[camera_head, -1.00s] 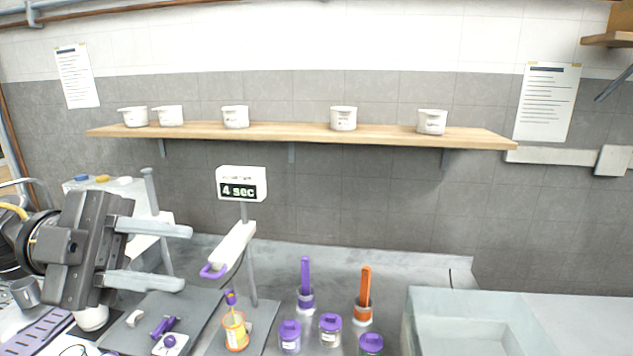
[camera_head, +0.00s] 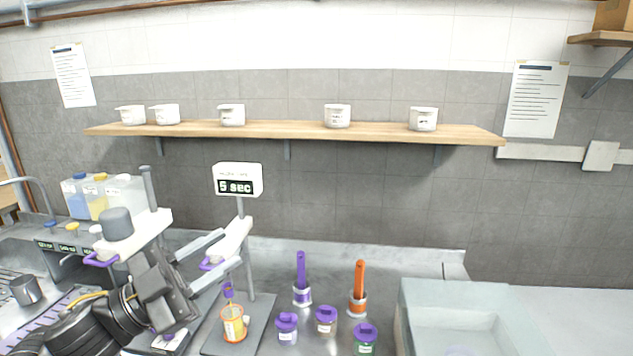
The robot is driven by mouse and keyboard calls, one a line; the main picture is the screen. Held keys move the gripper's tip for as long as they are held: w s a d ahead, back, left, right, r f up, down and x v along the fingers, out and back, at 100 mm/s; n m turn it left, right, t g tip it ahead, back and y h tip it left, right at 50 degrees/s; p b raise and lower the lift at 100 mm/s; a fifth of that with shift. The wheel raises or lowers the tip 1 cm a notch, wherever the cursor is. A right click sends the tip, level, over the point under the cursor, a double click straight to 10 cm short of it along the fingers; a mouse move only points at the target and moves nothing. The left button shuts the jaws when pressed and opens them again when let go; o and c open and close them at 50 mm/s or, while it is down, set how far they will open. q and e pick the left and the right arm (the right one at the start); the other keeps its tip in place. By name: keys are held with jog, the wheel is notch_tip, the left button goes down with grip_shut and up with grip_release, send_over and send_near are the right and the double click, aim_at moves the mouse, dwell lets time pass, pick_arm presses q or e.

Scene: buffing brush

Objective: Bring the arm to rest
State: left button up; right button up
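My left gripper (camera_head: 224,259) is at the lower left, its two grey fingers spread apart with nothing seen between them. The fingers point right, toward the stand whose display reads "5 sec" (camera_head: 238,187). They overlap the stand's white arm in the picture; I cannot tell whether they touch it. An orange-rimmed jar (camera_head: 234,325) stands on the dark base plate (camera_head: 262,312) below, with a purple-topped tool (camera_head: 228,291) upright in it. My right gripper is out of view.
Purple-lidded jars (camera_head: 287,328) stand right of the plate. A purple brush (camera_head: 301,275) and an orange brush (camera_head: 359,285) stand upright in holders behind them. A pale basin (camera_head: 455,318) is at the right. A wooden shelf (camera_head: 290,129) holds several white pots.

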pick_arm(q)
jog(key=w+a+f+n+t+y, duration=0.15)
jog(key=a+f+n+y, duration=0.4)
jog(key=f, duration=0.75)
jog(key=s+a+f+n+t+y, duration=0.1)
jog(key=a+f+n+t+y, duration=0.1)
jog(key=f+n+y, duration=0.85)
jog(key=s+a+f+n+g+y, duration=0.1)
jog(key=s+a+f+g+y, duration=0.2)
jog(key=s+f+g, duration=1.35)
jog(key=s+f+t+b, duration=0.2)
jog(key=s+f+b, duration=0.1)
jog(key=f, duration=1.5)
jog(key=s+f+t+b, duration=0.2)
jog(key=s+f, duration=0.2)
jog(key=f, duration=1.3)
jog(key=s+a+f+b, duration=0.1)
jog(key=s+f+b, duration=0.1)
jog(key=s+f, duration=0.6)
jog(key=s+a+f+g+b, duration=0.1)
jog(key=s+f+b, duration=0.2)
jog(key=s+f, duration=0.6)
notch_tip(320, 180, down, 6)
jog(key=shift+a+r, duration=0.1)
jog(key=shift+a, duration=0.15)
